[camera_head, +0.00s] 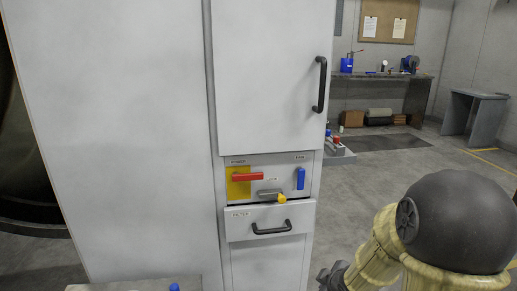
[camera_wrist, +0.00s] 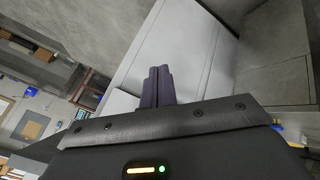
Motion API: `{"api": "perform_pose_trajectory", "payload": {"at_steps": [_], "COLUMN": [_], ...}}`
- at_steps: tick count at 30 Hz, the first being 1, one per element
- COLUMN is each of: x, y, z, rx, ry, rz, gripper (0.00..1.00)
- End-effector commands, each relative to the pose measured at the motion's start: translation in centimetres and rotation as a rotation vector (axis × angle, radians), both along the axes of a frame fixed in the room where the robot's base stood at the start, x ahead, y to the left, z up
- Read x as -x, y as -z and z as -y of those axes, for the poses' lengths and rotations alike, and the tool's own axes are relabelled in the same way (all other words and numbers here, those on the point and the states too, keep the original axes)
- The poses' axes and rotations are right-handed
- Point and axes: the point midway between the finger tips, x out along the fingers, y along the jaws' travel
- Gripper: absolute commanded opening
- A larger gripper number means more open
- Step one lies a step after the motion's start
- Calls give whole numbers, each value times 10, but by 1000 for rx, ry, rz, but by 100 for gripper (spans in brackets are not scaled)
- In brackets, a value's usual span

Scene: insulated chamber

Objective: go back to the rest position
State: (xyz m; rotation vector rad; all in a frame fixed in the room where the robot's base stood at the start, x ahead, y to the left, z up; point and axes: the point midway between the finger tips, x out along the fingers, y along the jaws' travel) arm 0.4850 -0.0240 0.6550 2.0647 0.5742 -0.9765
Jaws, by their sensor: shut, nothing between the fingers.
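My gripper (camera_wrist: 158,86) shows in the wrist view with its two dark fingers pressed together and nothing between them. In that view the pale cabinet (camera_wrist: 185,50) lies beyond the fingers, apparently tilted. In the head view my arm reaches in at the lower right, and the fingers are hidden or out of frame. The tall light-grey cabinet (camera_head: 120,120) stands at the left and middle. Its upper door (camera_head: 265,75) has a black handle (camera_head: 321,84) and looks closed. Below are a red lever (camera_head: 247,177) on a yellow plate, a blue handle (camera_head: 301,178) and a filter drawer (camera_head: 268,220).
A workbench (camera_head: 380,76) with blue items stands at the far back under a cork board (camera_head: 390,20). A grey table (camera_head: 476,112) is at the far right. The floor (camera_head: 385,180) between the cabinet and the back is mostly clear. A surface edge (camera_head: 130,286) shows at the bottom left.

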Motion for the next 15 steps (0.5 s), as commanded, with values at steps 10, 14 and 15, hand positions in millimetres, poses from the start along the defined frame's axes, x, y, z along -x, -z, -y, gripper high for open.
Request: {"api": "perform_pose_trajectory", "payload": {"at_steps": [10,14,15], "x": [97,127,136], "y": [-20,-25,-26], "z": [-10,-21,-24], "rx": [-235,-309,-331], "ry": [632,800,849], "rz": [-300,-386,-412], "gripper": [0,0,0]}}
